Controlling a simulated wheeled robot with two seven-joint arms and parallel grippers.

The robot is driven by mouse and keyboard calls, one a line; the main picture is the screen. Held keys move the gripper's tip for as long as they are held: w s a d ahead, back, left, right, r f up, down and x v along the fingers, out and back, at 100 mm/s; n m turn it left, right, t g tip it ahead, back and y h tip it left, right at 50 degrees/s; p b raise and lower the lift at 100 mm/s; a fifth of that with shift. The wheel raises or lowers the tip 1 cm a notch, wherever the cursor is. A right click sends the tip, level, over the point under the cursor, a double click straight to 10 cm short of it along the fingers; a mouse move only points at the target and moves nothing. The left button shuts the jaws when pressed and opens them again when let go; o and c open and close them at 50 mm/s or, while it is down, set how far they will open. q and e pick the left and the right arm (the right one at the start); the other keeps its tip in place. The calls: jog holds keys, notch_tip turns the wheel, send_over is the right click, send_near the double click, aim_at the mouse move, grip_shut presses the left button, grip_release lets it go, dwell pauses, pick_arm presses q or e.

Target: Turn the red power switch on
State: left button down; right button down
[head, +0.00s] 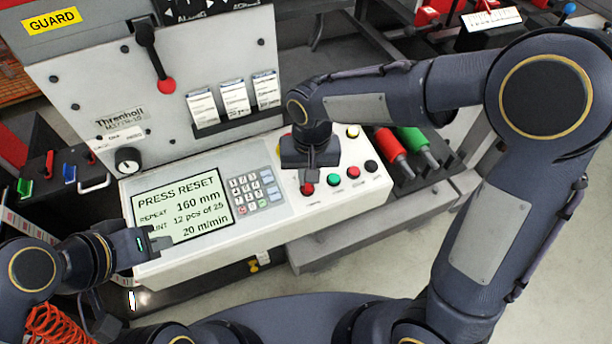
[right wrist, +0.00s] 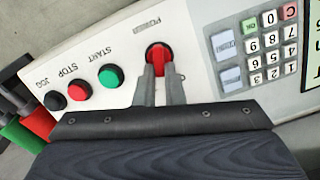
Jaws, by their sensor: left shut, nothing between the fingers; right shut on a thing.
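In the head view the right gripper (head: 308,181) points down at the panel and partly covers the red switch (head: 307,189). The grip lies roughly upright in the right wrist picture; I cannot read its marked position. My left gripper (head: 157,240) is shut and empty near the panel's left front corner.
Beside the switch are a green START button (right wrist: 110,76), a red STOP button (right wrist: 78,91) and a black JOG button (right wrist: 55,101). A keypad (head: 251,191) and a lit display (head: 184,207) reading PRESS RESET are to the left.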

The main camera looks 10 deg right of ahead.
jog(key=shift+m, duration=0.6)
jog(key=shift+d, duration=0.1)
jog(key=c, duration=1.5)
grip_release()
jog(key=r, duration=0.8)
jog(key=shift+d, duration=0.25)
